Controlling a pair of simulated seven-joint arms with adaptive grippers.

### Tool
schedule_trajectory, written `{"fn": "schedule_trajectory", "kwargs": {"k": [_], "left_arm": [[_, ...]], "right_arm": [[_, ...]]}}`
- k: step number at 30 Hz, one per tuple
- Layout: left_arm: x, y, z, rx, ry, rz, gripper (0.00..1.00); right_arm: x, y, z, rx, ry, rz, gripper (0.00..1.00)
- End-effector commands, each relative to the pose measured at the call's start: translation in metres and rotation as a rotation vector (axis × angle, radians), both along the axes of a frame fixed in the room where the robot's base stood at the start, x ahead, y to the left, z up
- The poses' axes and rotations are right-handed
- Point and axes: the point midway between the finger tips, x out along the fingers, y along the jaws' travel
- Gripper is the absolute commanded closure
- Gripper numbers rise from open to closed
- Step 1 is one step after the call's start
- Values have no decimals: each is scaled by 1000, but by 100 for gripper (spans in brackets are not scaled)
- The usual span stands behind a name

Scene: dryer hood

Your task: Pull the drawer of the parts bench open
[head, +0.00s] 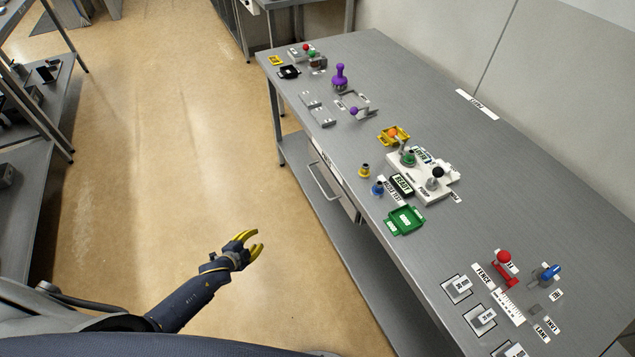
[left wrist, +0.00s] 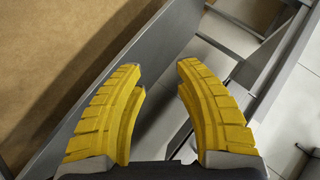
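The grey parts bench (head: 460,150) runs along the right side of the head view. Its drawer (head: 341,190) sits under the front edge of the top, with a bar handle (head: 322,184) on its front. I cannot tell from here whether the drawer is fully shut. My left gripper (head: 252,246), with yellow fingers, is open and empty over the floor, in front of the bench and apart from the handle. In the left wrist view its fingers (left wrist: 160,100) stand apart with nothing between them. My right gripper is not in view.
On the bench top are a green tray (head: 404,220), a white fixture (head: 425,177), a purple knobbed part (head: 340,77), a red-knobbed part (head: 504,262) and a blue-handled part (head: 548,273). A lower shelf (head: 345,240) lies under the bench. The floor (head: 180,150) in front is clear.

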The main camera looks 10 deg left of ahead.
Motion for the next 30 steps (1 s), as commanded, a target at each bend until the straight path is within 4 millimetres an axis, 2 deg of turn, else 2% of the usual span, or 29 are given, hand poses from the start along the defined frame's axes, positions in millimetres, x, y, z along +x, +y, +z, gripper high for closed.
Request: {"fn": "schedule_trajectory", "kwargs": {"k": [1,3,6,9,10,12,20,30], "left_arm": [[23,-14,39,50,-91,-95,68],[42,-36,85,121,-204,-216,68],[53,-69,137,213,-346,-362,68],[51,-102,173,289,-465,-473,68],[50,-108,179,308,-491,-494,68],[49,-113,186,349,-527,-526,68],[57,-119,185,400,-551,-551,68],[105,-146,175,397,-550,-549,68]], "right_arm": [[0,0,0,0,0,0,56],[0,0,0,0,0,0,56],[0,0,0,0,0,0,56],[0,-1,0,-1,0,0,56],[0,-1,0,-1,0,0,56],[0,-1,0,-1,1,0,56],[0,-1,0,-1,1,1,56],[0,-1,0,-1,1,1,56]]}}
